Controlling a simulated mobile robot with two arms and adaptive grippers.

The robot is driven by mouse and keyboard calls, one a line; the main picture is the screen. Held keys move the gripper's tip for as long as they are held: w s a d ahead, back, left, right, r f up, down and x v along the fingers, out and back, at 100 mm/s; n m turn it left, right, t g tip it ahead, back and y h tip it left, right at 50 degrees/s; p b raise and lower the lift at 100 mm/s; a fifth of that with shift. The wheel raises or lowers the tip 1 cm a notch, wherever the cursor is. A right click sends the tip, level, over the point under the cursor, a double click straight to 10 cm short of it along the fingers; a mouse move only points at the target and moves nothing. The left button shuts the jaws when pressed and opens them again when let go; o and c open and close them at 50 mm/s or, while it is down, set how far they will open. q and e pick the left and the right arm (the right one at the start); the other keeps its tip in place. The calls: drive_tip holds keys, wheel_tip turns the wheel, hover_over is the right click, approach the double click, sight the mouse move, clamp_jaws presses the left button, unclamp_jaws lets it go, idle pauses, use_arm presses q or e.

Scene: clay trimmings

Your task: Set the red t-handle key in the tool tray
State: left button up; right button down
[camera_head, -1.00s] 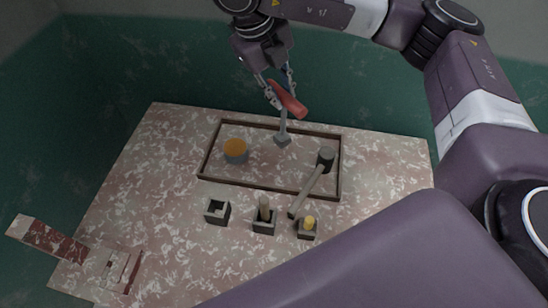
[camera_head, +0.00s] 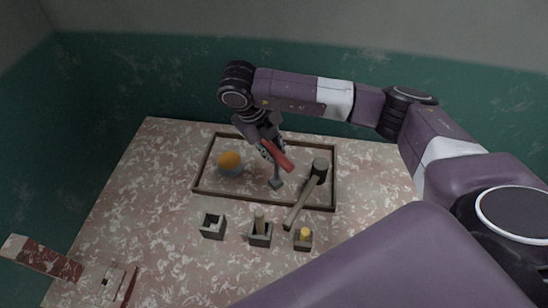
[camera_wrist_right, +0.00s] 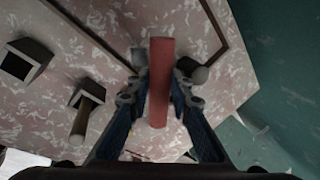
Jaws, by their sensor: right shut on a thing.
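The red t-handle key (camera_head: 278,156) has a red crossbar and a grey shaft pointing down to a block-like grey end. My right gripper (camera_head: 266,150) is shut on the red crossbar. In the right wrist view the red bar (camera_wrist_right: 161,75) stands between the two fingers (camera_wrist_right: 158,98). The key is over the tool tray (camera_head: 194,176), a brown-rimmed rectangle on the table. Its lower end appears close to the tray floor, but I cannot tell if it touches. My left gripper is not in view.
An orange-topped round thing (camera_head: 229,160) sits in the tray's left part. A mallet (camera_head: 302,198) lies across the tray's front rim at right. Several small square holders stand in front: one empty-looking (camera_head: 212,227), one with a wooden handle (camera_head: 260,236), one with a yellow top (camera_head: 303,241).

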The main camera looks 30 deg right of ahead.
sight(276, 170)
wheel_tip(276, 170, down, 4)
drive_tip(key=shift+r+p, duration=0.15)
drive_tip(key=shift+p, duration=0.2)
drive_tip(key=shift+f, duration=0.25)
drive_tip(key=shift+f, duration=0.15)
drive_tip(key=c, duration=1.7)
unclamp_jaws()
drive_tip(key=shift+c, duration=0.2)
drive_tip(key=shift+r, duration=0.2)
